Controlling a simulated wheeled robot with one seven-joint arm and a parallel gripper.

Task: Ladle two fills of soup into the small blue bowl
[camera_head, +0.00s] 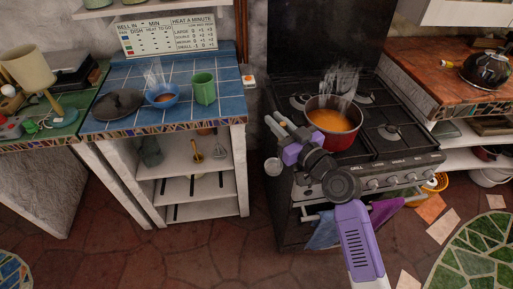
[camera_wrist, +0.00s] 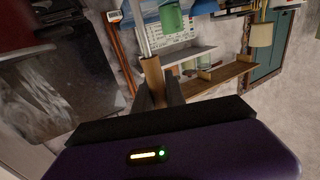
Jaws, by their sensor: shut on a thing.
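The small blue bowl (camera_head: 156,101) stands on the blue-tiled counter, with a little orange-brown soup in it and steam above. The red pot (camera_head: 342,140) stands on the stove, with orange soup (camera_head: 332,120) in it and steam rising. My gripper (camera_head: 280,126) is left of the pot, at the stove's left edge, apart from the bowl. In the wrist view my gripper (camera_wrist: 158,95) is shut on the ladle's wooden handle (camera_wrist: 152,72), with a metal shaft (camera_wrist: 143,38) beyond it. A pale round thing (camera_head: 272,166) below my gripper may be the ladle's cup; I cannot tell.
A gap of floor (camera_head: 258,215) separates the counter from the stove (camera_head: 395,150). Shelves under the counter hold kitchen items. A dark kettle (camera_head: 485,68) stands at right.

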